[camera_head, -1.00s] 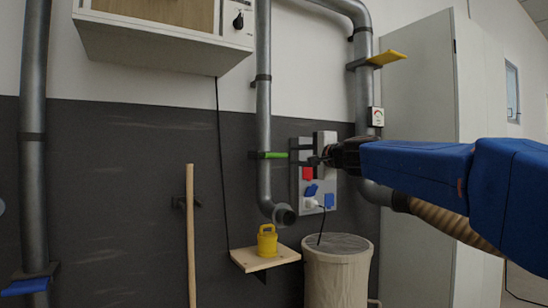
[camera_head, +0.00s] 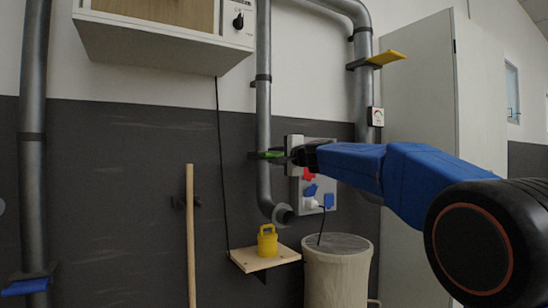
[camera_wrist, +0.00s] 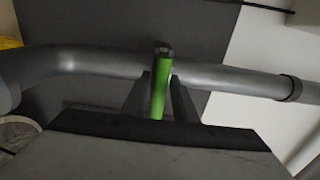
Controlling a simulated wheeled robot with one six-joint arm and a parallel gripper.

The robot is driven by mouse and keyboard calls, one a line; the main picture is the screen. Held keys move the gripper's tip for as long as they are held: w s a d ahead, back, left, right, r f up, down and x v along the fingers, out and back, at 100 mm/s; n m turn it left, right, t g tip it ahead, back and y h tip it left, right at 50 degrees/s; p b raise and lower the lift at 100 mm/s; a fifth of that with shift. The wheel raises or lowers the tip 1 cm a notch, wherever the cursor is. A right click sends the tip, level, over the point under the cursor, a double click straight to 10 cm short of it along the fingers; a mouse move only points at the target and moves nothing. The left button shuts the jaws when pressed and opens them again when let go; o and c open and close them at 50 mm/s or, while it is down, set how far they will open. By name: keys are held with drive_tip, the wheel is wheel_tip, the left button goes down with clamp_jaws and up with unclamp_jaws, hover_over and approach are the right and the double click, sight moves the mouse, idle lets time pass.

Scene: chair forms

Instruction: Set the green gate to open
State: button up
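The green gate's handle (camera_head: 273,154) sticks out to the right from a vertical grey pipe (camera_head: 264,105), at the pipe's dark gate collar. My gripper (camera_head: 284,157) is at the handle's outer end. In the wrist view the green handle (camera_wrist: 159,88) lies between the two fingers of my gripper (camera_wrist: 160,97). The fingers stand apart, one on each side, with a narrow dark gap beside the handle. I see no clear contact. The gate collar is partly in shadow, and the fingers cover part of the handle in the head view.
A yellow gate handle (camera_head: 387,58) is on the right pipe, a blue one (camera_head: 25,286) at lower left. A socket panel (camera_head: 321,180) is behind my arm. A cabinet (camera_head: 420,85) stands right.

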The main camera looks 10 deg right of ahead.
drive_tip(key=shift+w+a, duration=0.1)
drive_tip(key=shift+w, duration=0.1)
clamp_jaws()
drive_tip(key=v, duration=0.5)
drive_tip(key=shift+s+f, duration=0.1)
drive_tip(key=shift+s, duration=0.05)
unclamp_jaws()
drive_tip(key=shift+s, duration=0.1)
